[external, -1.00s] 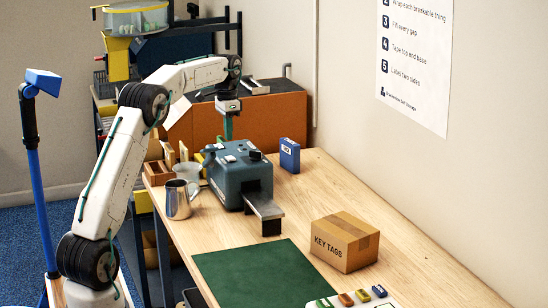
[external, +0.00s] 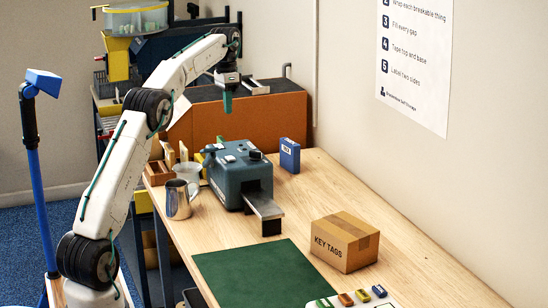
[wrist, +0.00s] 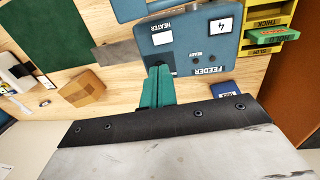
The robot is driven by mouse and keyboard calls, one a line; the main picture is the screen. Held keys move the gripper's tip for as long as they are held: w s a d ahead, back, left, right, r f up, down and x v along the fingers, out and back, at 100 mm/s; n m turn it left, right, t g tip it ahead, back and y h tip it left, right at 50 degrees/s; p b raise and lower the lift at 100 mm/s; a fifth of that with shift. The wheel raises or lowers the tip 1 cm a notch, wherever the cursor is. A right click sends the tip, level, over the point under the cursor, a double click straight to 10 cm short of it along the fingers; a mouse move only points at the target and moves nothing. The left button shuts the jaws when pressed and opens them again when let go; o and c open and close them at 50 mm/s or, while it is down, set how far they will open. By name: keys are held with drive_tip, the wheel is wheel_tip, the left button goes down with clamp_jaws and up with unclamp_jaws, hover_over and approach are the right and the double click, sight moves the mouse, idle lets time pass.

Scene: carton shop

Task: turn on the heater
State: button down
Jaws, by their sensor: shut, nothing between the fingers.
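The blue-grey machine (external: 240,180) stands on the wooden table, with a metal chute at its front. In the wrist view its top panel (wrist: 183,45) carries the words HEATER, READY and FEEDER. A white square (wrist: 162,39) is beside the HEATER word; a white square marked 4 (wrist: 224,26) is at the other side. Small dark round parts are near READY; I cannot tell whether a lamp is lit. My gripper (external: 227,104) is shut and empty, raised above the machine and apart from it. Its green fingers (wrist: 158,86) cover part of the panel in the wrist view.
A metal jug (external: 179,200) stands left of the machine and a small blue box (external: 290,156) behind it to the right. A KEY TAGS carton (external: 345,242) and a green mat (external: 255,275) lie nearer. An orange-brown partition (external: 255,122) is behind.

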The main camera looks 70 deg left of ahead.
sight(230, 157)
drive_tip(key=shift+d, duration=0.2)
drive_tip(key=f, duration=0.4)
drive_tip(key=d+f, duration=0.1)
drive_tip(key=f, duration=0.4)
drive_tip(key=d+f, duration=0.1)
drive_tip(key=f, duration=0.4)
drive_tip(key=shift+d+f+y, duration=0.2)
drive_tip(key=shift+y, duration=0.2)
drive_tip(key=shift+a, duration=0.1)
drive_tip(key=shift+a+f, duration=0.1)
drive_tip(key=shift+a, duration=0.7)
